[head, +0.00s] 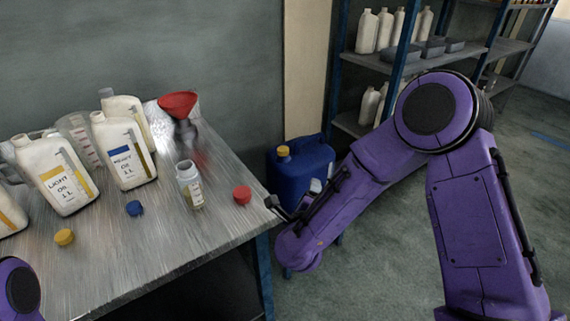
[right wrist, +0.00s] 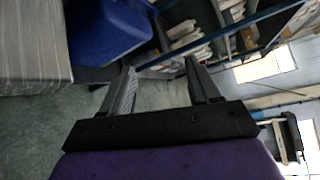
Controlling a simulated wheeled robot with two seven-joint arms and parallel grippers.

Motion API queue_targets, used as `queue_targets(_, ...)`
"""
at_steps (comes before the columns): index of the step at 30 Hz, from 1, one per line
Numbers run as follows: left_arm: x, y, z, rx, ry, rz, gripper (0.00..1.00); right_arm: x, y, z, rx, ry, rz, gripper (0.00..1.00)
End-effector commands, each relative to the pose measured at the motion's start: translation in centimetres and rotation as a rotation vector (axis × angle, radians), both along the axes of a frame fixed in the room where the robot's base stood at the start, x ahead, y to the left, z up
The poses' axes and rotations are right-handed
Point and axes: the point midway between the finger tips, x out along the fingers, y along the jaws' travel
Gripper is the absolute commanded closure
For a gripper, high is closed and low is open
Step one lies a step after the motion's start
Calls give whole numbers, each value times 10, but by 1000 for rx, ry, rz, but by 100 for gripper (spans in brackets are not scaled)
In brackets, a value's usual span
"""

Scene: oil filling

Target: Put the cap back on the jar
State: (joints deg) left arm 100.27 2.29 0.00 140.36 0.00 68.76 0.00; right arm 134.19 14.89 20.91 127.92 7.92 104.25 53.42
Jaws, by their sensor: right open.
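The jar (head: 190,186) is small and pale, with a label, and stands upright and uncapped on the metal table. A red cap (head: 242,195) lies on the table to the right of the jar, near the table's right edge. A blue cap (head: 134,208) and a yellow cap (head: 64,237) lie to the left of the jar. My right gripper (head: 285,208) is just off the table's right edge, to the right of the red cap. In the right wrist view its fingers (right wrist: 162,75) are apart with nothing between them. My left gripper is not seen; only a purple part of that arm shows at lower left.
Oil jugs (head: 124,150) and a clear measuring jug (head: 82,140) stand at the left and back of the table (head: 165,255). A red funnel (head: 178,104) stands behind the jar. A blue canister (head: 300,165) with a yellow cap is beyond the table. Shelves (head: 465,58) hold white bottles.

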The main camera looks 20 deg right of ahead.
Motion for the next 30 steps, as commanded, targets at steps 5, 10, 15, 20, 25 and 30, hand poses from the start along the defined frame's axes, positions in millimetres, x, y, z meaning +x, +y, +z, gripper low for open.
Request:
queue_targets(5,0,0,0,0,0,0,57,-41,-1,-87,-256,378,206,39)
queue_targets(10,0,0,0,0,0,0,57,-117,-6,-178,-541,819,519,39)
queue_targets(15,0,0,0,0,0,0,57,-235,-21,-250,-813,1277,978,39)
queue_targets(20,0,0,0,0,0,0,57,-297,-30,-269,-920,1462,1244,39)
queue_targets(25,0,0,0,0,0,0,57,-304,-31,-270,-933,1483,1283,39)
queue_targets(30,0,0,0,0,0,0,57,-304,-31,-270,-932,1481,1278,57)
